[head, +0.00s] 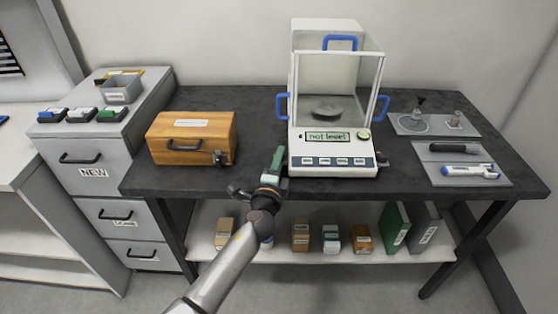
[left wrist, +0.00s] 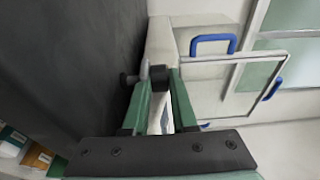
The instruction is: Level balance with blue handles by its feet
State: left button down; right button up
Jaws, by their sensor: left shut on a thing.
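The balance (head: 333,150) with blue handles stands on the dark table, a glass draft shield above its pan. Its display (head: 327,136) reads "not level". My left gripper (head: 276,168) is at its front left corner. In the left wrist view its green fingers (left wrist: 161,88) are closed around a dark foot knob (left wrist: 160,77) beside the balance's pale body (left wrist: 162,45). The head view hides this foot behind the gripper. Another dark foot (head: 383,161) sticks out at the front right. My right gripper is not in view.
A wooden box (head: 192,140) with a latch stands left of the balance. Grey trays (head: 430,123) with small tools lie at the right. A grey drawer cabinet (head: 88,155) stands left of the table. A lower shelf (head: 290,252) holds small boxes and binders.

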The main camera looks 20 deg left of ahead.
pick_arm(q)
jog(key=shift+y, duration=0.3)
jog(key=c, duration=0.7)
grip_release()
jog(key=s, duration=0.4)
jog(key=s+d, duration=0.1)
jog(key=s, duration=0.7)
jog(key=shift+s+d, duration=0.2)
jog(key=shift+d, duration=0.1)
